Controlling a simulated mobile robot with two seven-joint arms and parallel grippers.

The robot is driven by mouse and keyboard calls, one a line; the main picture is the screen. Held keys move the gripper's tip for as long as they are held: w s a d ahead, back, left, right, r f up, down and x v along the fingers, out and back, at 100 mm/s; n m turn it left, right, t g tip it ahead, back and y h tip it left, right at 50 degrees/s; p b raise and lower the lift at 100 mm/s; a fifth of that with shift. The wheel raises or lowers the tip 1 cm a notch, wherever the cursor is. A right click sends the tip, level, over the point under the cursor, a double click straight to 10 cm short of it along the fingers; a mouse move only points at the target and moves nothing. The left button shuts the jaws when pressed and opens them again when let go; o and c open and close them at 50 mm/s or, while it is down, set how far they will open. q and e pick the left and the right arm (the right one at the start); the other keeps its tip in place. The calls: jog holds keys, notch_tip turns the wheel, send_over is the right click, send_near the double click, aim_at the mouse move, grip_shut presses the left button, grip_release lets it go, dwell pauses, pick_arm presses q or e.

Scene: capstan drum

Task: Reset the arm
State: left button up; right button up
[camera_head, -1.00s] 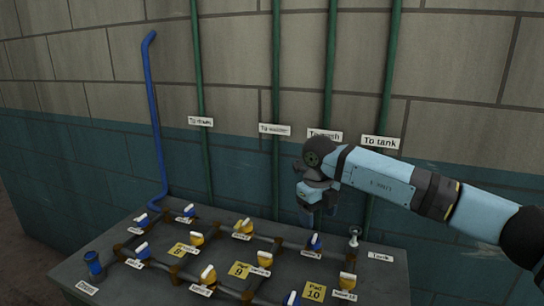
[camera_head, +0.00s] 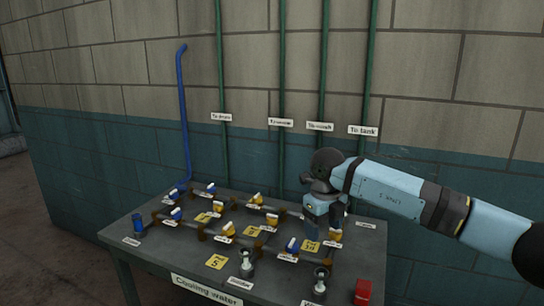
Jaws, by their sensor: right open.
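My right arm comes in from the right in the head view. My right gripper (camera_head: 330,226) is open and points down over the right back part of the valve table. The gripper and wrist cover part of the table there, including the valve and pipe behind them. I see nothing held between the fingers. Whether the fingers touch a valve cannot be told. My left gripper is not in view.
The grey table (camera_head: 185,262) carries pipes with several blue and yellow valves, yellow pads and a "Cooling water" label (camera_head: 207,290). A red block (camera_head: 362,291) sits at the right front. A blue pipe (camera_head: 183,115) and green pipes (camera_head: 222,70) run up the wall behind.

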jog(key=s+a+f+n+g+y, duration=0.1)
jog(key=s+a+f+g+y, duration=0.2)
jog(key=s+a+f+y, duration=0.65)
jog(key=s+a+r+m+y, duration=0.2)
jog(key=s+a+m+y, duration=0.4)
jog(key=s+a+y, duration=0.35)
jog(key=d+f+m+t+h, duration=0.4)
jog(key=d+f+m+t, duration=0.15)
jog(key=m+t, duration=0.6)
jog(key=d+f+m+t+h, duration=0.4)
jog(key=d+m+t, duration=0.35)
jog(key=m, duration=0.65)
jog(key=s+d+f+m+g+h, duration=0.65)
jog(key=s+d+f+m, duration=0.45)
jog(key=s+f, duration=0.55)
pick_arm(q)
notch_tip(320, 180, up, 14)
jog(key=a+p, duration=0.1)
jog(key=p, duration=1.6)
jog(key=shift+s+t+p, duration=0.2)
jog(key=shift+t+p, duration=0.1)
pick_arm(e)
notch_tip(320, 180, up, 15)
jog(key=s+d+n+t, duration=0.1)
jog(key=d+n, duration=0.1)
jog(key=shift+r+h, duration=0.2)
jog(key=shift+h, duration=0.25)
